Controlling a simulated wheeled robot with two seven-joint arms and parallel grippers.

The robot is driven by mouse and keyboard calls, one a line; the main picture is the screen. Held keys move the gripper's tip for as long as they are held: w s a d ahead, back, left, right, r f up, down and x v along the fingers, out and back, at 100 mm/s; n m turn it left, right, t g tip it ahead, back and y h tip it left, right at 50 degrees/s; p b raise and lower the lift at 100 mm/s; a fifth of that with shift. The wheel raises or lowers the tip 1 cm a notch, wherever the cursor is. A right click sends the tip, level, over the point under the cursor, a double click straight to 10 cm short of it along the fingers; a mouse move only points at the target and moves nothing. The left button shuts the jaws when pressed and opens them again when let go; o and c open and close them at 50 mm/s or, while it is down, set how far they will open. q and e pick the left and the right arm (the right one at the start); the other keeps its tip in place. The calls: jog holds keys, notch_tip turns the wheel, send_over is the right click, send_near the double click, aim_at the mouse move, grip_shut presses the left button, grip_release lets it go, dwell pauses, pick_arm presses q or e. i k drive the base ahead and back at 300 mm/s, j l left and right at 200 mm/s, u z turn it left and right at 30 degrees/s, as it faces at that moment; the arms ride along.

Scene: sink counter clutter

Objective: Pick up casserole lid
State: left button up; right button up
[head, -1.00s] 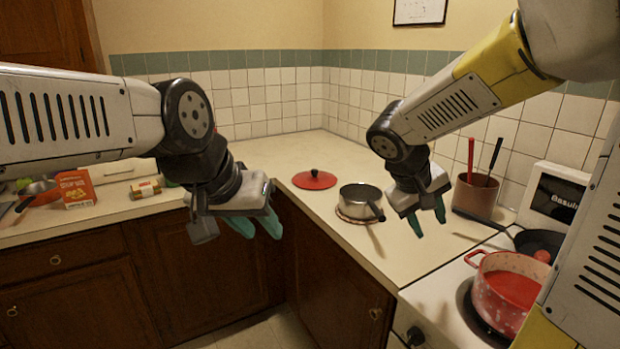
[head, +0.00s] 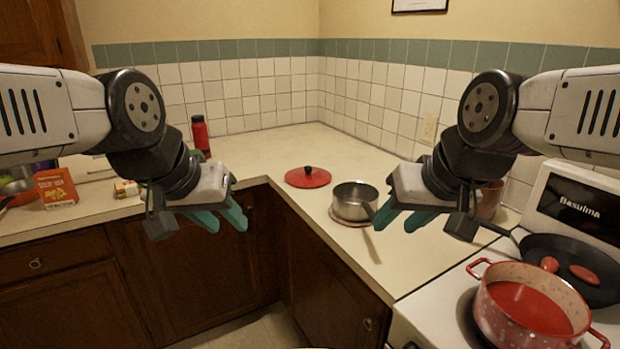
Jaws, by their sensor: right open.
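The red casserole lid (head: 300,181) with a black knob lies flat on the counter near the corner, left of a small saucepan. The red casserole pot (head: 525,300), speckled outside, stands uncovered on the stove at the lower right. My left gripper (head: 226,222) is open and empty, left of the lid and in front of the counter edge. My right gripper (head: 396,222) is open and empty, to the right of the lid, with its fingers beside the saucepan's handle in the picture. Whether they touch the handle I cannot tell.
The steel saucepan (head: 354,200) stands on a round trivet close to the lid. A black frying pan (head: 600,285) is on the stove. A red bottle (head: 201,136) and an orange box (head: 56,188) stand to the left. The counter (head: 290,148) behind the lid is clear.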

aim_at(307, 176)
jog(key=z, duration=1.8)
jog(key=j+u, duration=0.1)
jog(key=j, duration=0.35)
jog(key=i+j, duration=0.1)
jog(key=j, duration=0.3)
jog(key=j+u, duration=0.15)
jog(key=j, duration=0.3)
jog(key=i+j, duration=0.15)
jog(key=j, duration=0.25)
jog(key=i+j+u, duration=0.15)
jog(key=j, duration=0.7)
jog(key=i+u, duration=0.05)
